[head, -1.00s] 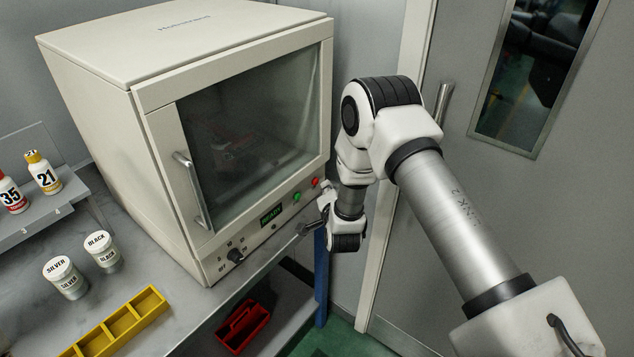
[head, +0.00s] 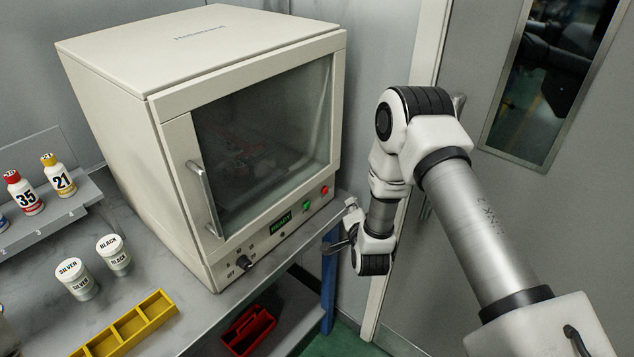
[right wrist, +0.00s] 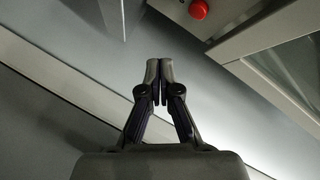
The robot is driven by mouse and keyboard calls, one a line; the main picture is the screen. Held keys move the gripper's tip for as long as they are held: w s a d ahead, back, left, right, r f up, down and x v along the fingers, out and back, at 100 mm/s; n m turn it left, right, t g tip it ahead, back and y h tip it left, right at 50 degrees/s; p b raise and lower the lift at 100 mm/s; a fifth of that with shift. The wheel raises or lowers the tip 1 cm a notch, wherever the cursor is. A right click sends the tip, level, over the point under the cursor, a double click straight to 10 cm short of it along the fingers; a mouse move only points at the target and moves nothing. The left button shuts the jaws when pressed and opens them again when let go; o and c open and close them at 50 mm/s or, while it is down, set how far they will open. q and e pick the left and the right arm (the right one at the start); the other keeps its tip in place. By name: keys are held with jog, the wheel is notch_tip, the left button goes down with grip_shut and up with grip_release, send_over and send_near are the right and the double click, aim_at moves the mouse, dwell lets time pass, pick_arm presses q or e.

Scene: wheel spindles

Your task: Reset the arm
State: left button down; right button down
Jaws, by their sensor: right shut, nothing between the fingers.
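My right arm comes in from the right in the head view, and its gripper (head: 334,246) hangs beside the front right corner of the white oven, past the table edge. In the right wrist view the right gripper (right wrist: 160,62) has its two fingertips together, with nothing between them. The oven (head: 165,120) stands on the grey table with its glass door closed. Its display (head: 281,223) is lit green. My left gripper is not in view.
A red button (head: 324,190) and a green button (head: 306,205) sit near the right gripper; the red button (right wrist: 198,9) also shows in the wrist view. Jars labelled SILVER (head: 75,279) and BLACK (head: 113,254), a yellow tray (head: 130,325) and numbered bottles (head: 58,176) stand left. A red caddy (head: 250,330) lies below.

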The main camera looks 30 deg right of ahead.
jog(key=s+a+f+n+g+y+b, duration=0.1)
jog(key=s+a+f+n+g+y, duration=0.15)
jog(key=s+a+f, duration=0.4)
jog(key=s+a+f+n+g+y+b, duration=0.15)
jog(key=s+a+f+n+g, duration=0.25)
jog(key=s+f, duration=0.55)
jog(key=s+a+f+n+g+y, duration=0.1)
jog(key=s+n+g, duration=0.3)
jog(key=s, duration=0.5)
jog(key=s+a+f+n+g+y, duration=0.1)
jog(key=s+a+n+g, duration=0.2)
jog(key=s, duration=0.7)
jog(key=shift+n+g, duration=0.45)
jog(key=shift+n, duration=0.6)
